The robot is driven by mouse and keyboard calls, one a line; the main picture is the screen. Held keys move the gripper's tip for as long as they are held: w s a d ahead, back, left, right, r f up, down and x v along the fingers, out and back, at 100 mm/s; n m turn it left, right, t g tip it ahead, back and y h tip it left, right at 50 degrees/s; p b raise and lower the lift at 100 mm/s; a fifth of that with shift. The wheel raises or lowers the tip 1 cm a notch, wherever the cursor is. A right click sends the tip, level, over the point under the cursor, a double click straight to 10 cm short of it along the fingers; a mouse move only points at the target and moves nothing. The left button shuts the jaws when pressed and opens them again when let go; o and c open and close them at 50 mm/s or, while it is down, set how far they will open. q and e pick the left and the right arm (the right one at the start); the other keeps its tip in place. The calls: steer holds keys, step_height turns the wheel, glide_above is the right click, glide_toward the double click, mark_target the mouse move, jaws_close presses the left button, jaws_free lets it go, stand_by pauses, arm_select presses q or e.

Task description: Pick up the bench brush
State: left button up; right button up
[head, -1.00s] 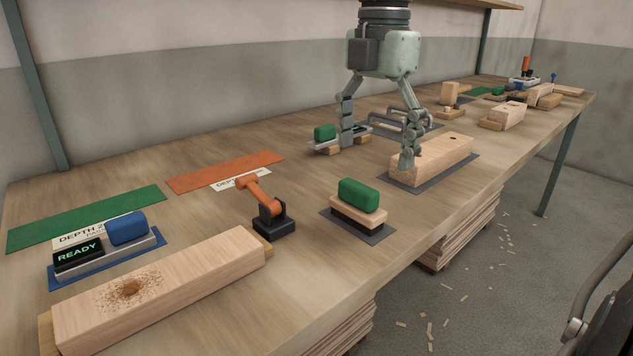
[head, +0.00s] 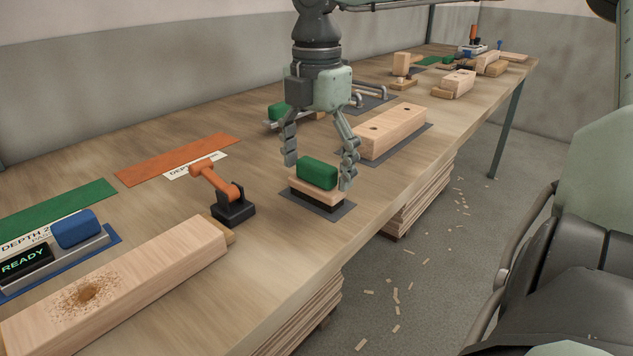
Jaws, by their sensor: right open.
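The bench brush (head: 317,174) has a green grip on a pale wooden block with dark bristles underneath. It stands on a dark grey mat (head: 343,212) near the front edge of the bench. My right gripper (head: 320,177) is open and points down over the brush. One finger is at the left of the green grip and the other at its right, close by. I cannot tell whether either finger touches it. My left gripper is not in view.
An orange-handled tool in a black holder (head: 233,209) stands left of the brush. A drilled wooden beam (head: 120,290) lies at the front left. A wooden block with holes (head: 392,134) lies behind right. Bare bench (head: 290,245) shows in front of the brush.

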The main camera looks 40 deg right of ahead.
mark_target(316, 163)
steer(key=c, duration=1.3)
steer(key=shift+r, duration=0.1)
step_height(316, 163, up, 18)
